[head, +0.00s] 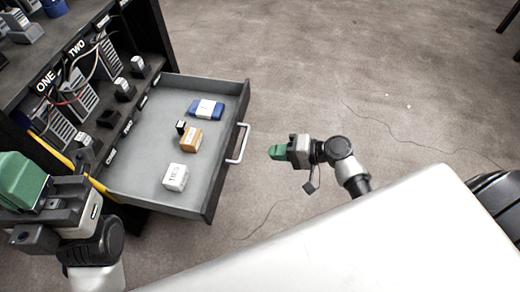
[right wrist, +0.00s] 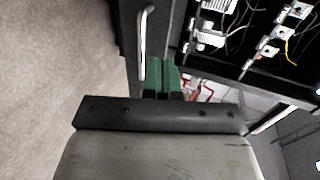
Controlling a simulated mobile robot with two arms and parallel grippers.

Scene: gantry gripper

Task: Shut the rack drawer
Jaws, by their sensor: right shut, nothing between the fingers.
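The rack drawer (head: 150,197) is pulled out from the dark rack, its grey inside showing in the head view. Its front carries a pale bar handle (head: 239,143), which also shows in the right wrist view (right wrist: 144,45). My right gripper (head: 274,152) has green fingers, is shut and empty, and stands to the right of the handle, apart from it in the head view. Its green fingers also show in the right wrist view (right wrist: 162,78). My left gripper (head: 20,180) is at the left edge, in front of the rack; its fingertips are not clear.
In the drawer lie a blue box (head: 206,109), an orange box (head: 190,139), a small black item (head: 181,127) and a white box (head: 175,177). The rack (head: 160,45) holds several devices with cables. Bare floor lies right of the drawer.

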